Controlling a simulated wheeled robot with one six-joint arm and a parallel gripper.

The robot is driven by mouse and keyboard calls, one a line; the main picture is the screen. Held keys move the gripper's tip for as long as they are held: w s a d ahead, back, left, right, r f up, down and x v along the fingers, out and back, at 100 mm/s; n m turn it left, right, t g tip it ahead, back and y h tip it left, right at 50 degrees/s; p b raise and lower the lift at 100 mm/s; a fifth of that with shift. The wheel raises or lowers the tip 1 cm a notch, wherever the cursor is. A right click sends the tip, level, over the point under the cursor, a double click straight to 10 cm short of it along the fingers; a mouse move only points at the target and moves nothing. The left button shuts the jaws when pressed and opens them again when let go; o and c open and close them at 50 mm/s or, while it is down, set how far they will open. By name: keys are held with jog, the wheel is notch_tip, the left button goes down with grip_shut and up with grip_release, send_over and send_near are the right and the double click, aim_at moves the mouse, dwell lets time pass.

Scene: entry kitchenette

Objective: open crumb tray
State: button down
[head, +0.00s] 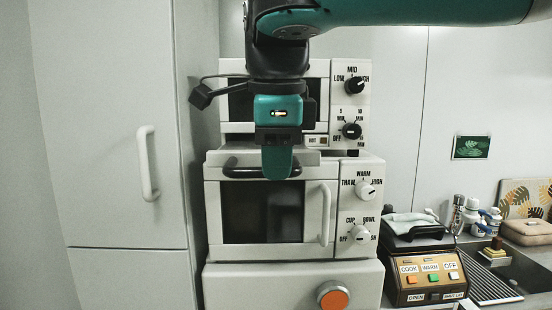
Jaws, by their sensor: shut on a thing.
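The toaster oven (238,105), white with a dark window, stands on top of the white microwave (213,225). At its base, a pale flat front with a dark curved bar handle (232,172) looks like the crumb tray (215,157). It appears to jut out over the microwave's top front edge, though how far is hard to tell. My gripper (277,164), teal and black, hangs pointing down in front of this handle and is shut on it. My fingers hide the handle's middle, and my wrist covers much of the oven window.
The microwave's door handle (325,215) stands out just below. Knobs (352,130) line the right side. A tall cabinet (115,120) with a white handle is close on the left. A button-panel appliance (425,265) and a sink (505,262) are on the right.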

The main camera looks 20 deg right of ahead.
jog(key=c, duration=1.1)
grip_release()
jog(key=s+a+r+p, duration=0.1)
jog(key=s+r+p, duration=0.2)
jog(key=r+p, duration=1.2)
notch_tip(320, 180, up, 2)
jog(key=shift+r, duration=0.1)
jog(key=shift+s, duration=0.15)
